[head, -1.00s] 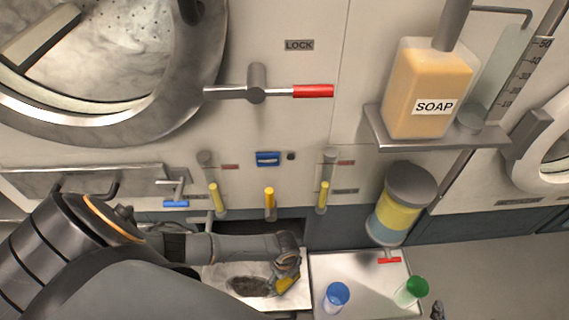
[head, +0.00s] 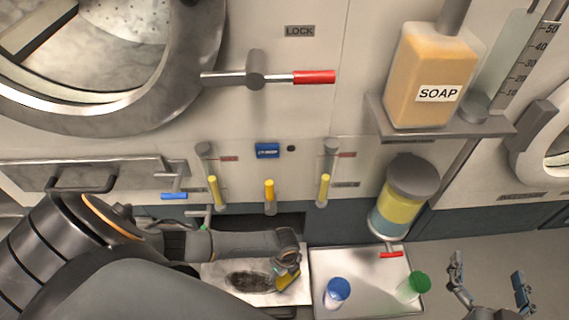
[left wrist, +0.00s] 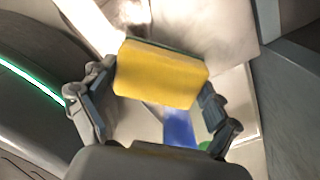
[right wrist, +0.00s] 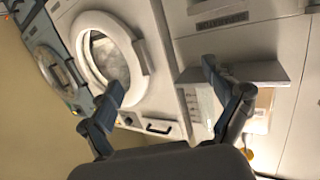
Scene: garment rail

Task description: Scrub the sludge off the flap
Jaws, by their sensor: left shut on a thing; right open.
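My left gripper (head: 287,262) is shut on a yellow sponge (head: 289,278) with a green side. The sponge also shows large between the fingers in the left wrist view (left wrist: 160,75). The flap (head: 226,290) is a pale open panel below the machine front, with dark sludge (head: 248,281) in its middle. The sponge is at the right of the sludge, over the flap; I cannot tell whether it touches. My right gripper (head: 490,283) is open and empty over the floor at the lower right; its spread fingers show in the right wrist view (right wrist: 165,105).
A metal tray (head: 376,270) right of the flap holds a blue-capped container (head: 337,292) and a green-capped one (head: 413,287). A tank with a red tap (head: 391,254) hangs above it. Yellow-handled levers (head: 269,192) and a SOAP bottle (head: 433,78) are higher up.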

